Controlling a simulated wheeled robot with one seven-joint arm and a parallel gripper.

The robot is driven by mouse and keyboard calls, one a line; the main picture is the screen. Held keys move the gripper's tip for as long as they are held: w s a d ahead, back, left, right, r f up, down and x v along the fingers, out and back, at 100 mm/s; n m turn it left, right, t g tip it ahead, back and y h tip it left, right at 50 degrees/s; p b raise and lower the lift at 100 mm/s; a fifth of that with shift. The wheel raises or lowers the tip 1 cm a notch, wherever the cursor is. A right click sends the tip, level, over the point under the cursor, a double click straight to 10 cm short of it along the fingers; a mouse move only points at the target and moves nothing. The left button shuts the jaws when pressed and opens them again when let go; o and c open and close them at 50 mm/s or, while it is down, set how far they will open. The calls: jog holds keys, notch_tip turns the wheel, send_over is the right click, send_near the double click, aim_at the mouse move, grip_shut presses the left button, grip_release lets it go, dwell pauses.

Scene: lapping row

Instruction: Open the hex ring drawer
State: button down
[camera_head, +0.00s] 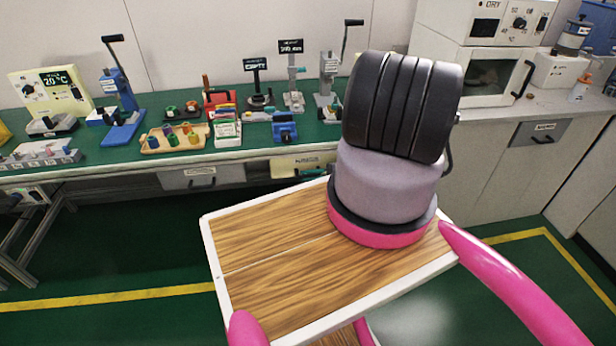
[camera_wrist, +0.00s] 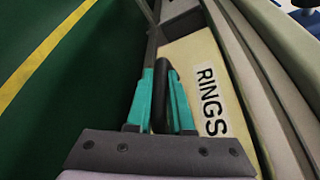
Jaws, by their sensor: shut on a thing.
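The hex ring drawer has a cream front (camera_wrist: 200,70) with dark lettering, of which "RINGS" reads in the wrist view. In the head view, part of the front (camera_head: 300,165) shows under the green bench top, left of my arm. Its dark bar handle (camera_wrist: 160,98) lies between the teal fingers of my gripper (camera_wrist: 161,80), which is shut on it. I cannot tell whether the drawer stands out from the bench.
A grey drawer (camera_head: 202,178) sits left of it under the bench (camera_head: 110,165). The bench top holds several tools, a wooden tray (camera_head: 175,138) and presses. A right-hand counter carries a white oven (camera_head: 485,70). Green floor (camera_head: 120,250) in front is clear, with a yellow line.

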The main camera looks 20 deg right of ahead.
jog(key=shift+s, duration=0.1)
dwell(0.5)
jog(key=s+a, duration=0.2)
jog(key=s, duration=0.7)
jog(key=s+a, duration=0.3)
jog(key=s, duration=0.5)
jog(key=shift+s, duration=0.4)
jog(key=c, duration=0.8)
grip_release()
jog(key=v, duration=1)
jog(key=shift+s+d, duration=0.25)
